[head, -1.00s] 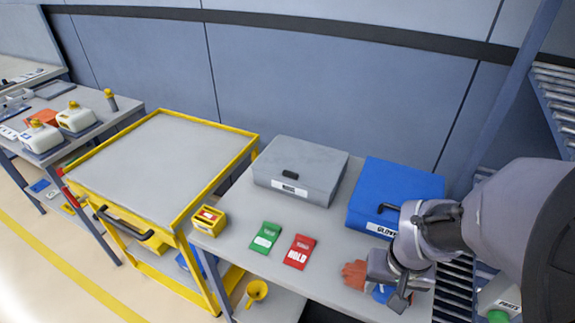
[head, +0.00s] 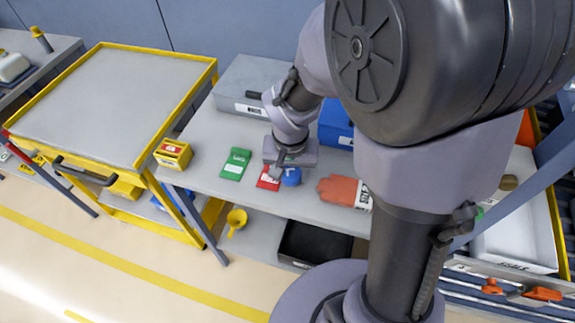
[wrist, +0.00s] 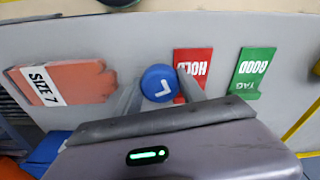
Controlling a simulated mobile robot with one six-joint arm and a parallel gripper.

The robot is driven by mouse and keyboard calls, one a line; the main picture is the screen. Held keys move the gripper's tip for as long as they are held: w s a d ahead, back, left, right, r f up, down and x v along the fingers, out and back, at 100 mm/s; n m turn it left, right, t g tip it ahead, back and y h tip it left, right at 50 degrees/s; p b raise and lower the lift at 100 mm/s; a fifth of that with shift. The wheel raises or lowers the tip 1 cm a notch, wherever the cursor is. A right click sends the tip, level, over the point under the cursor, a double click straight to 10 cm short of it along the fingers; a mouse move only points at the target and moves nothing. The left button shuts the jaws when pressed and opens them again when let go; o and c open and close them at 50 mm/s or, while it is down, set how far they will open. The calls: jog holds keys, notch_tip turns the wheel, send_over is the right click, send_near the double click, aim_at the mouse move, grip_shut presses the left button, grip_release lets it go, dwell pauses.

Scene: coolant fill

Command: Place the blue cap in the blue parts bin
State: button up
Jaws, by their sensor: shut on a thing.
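The blue cap (wrist: 160,83) is round, with a white L-shaped mark on its top. In the wrist view it sits between the two fingers of my gripper (wrist: 161,90), which is shut on it. In the head view the cap (head: 291,177) shows at my gripper (head: 284,172), between the red HOLD tag and the orange glove. I cannot tell its height above the bench. A blue box (head: 336,124) stands at the back of the bench, partly hidden by my arm. I cannot make out a box marked as the blue parts bin.
On the grey bench (head: 210,150) lie the red HOLD tag (head: 268,178), green GOOD tag (head: 236,164) and orange glove (head: 338,188). A grey case (head: 245,85) stands behind. A black bin (head: 314,245) and yellow funnel (head: 236,220) are below. A yellow cart (head: 110,100) stands left.

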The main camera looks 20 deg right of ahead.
jog(key=shift+r, duration=0.15)
jog(key=shift+f, duration=0.2)
jog(key=o, duration=1.3)
